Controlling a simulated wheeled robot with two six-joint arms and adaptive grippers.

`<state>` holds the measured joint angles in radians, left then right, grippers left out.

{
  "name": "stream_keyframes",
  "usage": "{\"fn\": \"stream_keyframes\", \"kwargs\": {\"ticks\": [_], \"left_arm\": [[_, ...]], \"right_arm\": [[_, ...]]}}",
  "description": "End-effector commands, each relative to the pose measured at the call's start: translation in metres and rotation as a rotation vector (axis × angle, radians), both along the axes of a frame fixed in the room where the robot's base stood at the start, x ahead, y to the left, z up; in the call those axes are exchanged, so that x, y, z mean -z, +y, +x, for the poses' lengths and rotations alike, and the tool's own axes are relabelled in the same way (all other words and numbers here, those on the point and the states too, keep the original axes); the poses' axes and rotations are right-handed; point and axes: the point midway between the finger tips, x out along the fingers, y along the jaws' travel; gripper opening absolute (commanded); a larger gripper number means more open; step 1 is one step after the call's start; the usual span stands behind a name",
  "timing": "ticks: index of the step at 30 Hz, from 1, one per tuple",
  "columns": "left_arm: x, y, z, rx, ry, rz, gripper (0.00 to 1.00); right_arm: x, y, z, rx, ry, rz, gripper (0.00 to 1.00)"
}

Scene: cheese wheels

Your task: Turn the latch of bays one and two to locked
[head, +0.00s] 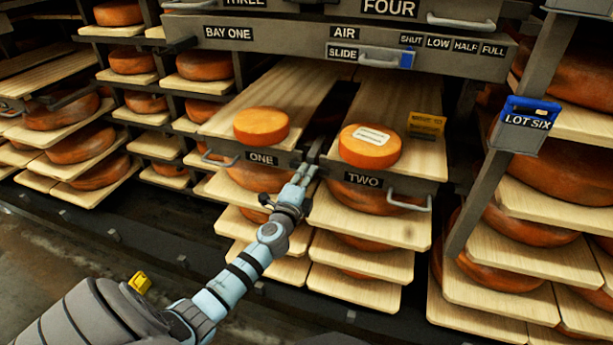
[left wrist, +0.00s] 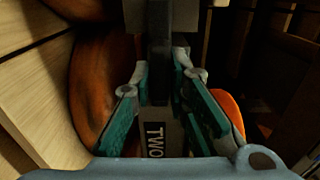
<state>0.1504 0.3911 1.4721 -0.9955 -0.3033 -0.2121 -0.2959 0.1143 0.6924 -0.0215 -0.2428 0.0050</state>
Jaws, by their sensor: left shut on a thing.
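The bay one shelf front with its ONE label (head: 262,159) and the bay two front with its TWO label (head: 363,180) stand side by side. A dark latch lever (head: 316,150) sits between them. My left gripper (head: 305,172) is at that lever, reaching up from below. In the left wrist view, the fingers of the left gripper (left wrist: 160,82) are shut on the dark latch bar (left wrist: 158,45), with the TWO label (left wrist: 155,140) close by. The latch's exact angle and any lock marking are hard to make out. My right gripper is not in view.
Cheese wheels rest on the bay one board (head: 290,92) and the bay two board (head: 398,105). Pull handles (head: 410,203) jut from the fronts. A yellow tag (head: 426,124) stands on bay two. A steel post with a LOT SIX holder (head: 527,122) is at right.

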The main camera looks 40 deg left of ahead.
Motion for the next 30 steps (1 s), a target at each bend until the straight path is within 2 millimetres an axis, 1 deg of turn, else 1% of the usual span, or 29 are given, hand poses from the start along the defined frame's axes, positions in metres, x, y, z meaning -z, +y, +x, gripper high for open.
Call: {"fn": "stream_keyframes", "kwargs": {"ticks": [4, 5, 6, 8, 9, 16, 19, 20, 23, 27, 30], "left_arm": [[0.001, 0.000, 0.000, 0.000, 0.003, 0.002, 0.00], [0.001, 0.000, -0.001, 0.000, 0.004, 0.002, 0.17], [0.001, 0.000, -0.001, 0.000, 0.004, 0.002, 0.23], [0.001, 0.000, 0.000, 0.000, 0.003, 0.001, 0.33], [0.001, 0.000, 0.000, 0.000, 0.003, 0.001, 0.35], [0.001, 0.000, 0.000, 0.000, 0.001, 0.001, 0.35], [0.001, -0.001, -0.005, -0.001, 0.001, 0.001, 0.35], [0.001, -0.002, -0.008, 0.000, 0.001, 0.001, 0.35], [0.002, -0.009, -0.027, 0.001, 0.004, 0.001, 0.35], [0.002, -0.023, -0.065, 0.002, 0.005, 0.002, 0.35], [0.002, -0.031, -0.090, 0.002, 0.004, 0.001, 0.35]], "right_arm": [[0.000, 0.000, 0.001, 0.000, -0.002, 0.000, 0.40], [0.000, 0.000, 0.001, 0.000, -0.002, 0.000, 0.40], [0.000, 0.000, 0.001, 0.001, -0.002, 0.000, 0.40], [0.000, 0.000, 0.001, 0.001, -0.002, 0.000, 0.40], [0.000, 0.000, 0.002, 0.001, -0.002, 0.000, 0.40], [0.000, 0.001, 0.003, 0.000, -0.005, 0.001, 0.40], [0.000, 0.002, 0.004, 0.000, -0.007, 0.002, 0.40], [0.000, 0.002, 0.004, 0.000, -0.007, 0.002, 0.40], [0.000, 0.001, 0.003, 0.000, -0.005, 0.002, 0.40], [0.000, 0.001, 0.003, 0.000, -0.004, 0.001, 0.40], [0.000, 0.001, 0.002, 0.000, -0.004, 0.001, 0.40]]}}
